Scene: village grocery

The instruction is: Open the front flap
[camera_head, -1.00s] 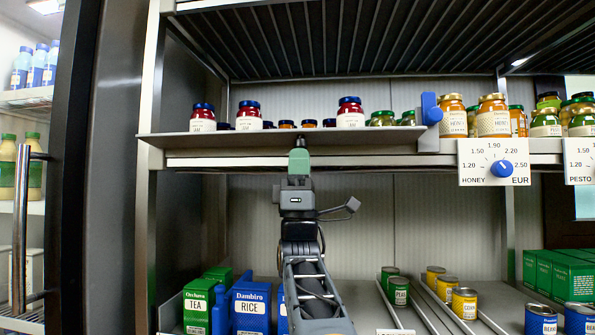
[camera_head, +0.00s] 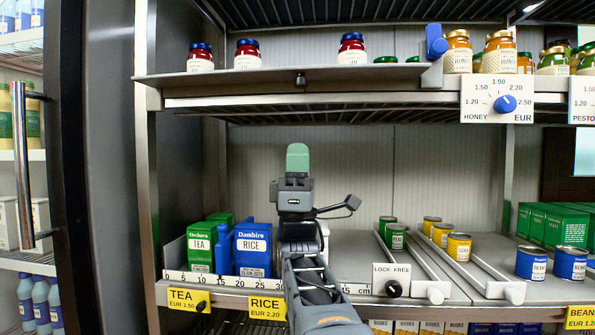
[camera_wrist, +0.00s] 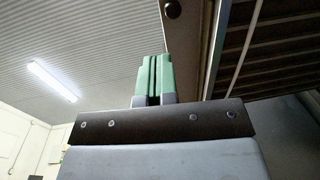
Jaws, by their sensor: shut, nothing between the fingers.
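A long grey metal flap (camera_head: 230,80) runs along the front of the upper shelf, with jars standing behind it. A small dark knob (camera_head: 300,79) sits near its middle; a dark knob also shows at the top of the wrist view (camera_wrist: 172,9). A blue latch-like piece (camera_head: 436,42) stands at the flap's right end. My gripper (camera_head: 298,158) points up in front of the lower bay, below the flap and apart from it. Its green fingers are together and empty, and also show in the wrist view (camera_wrist: 153,78).
Below stand tea boxes (camera_head: 201,245), a rice box (camera_head: 252,248) and several cans (camera_head: 458,247) between rails. A "LOCK FREE" plate (camera_head: 391,272) with a black knob is on the lower edge. A honey price dial (camera_head: 505,103) hangs at right. A door handle (camera_head: 24,165) is at left.

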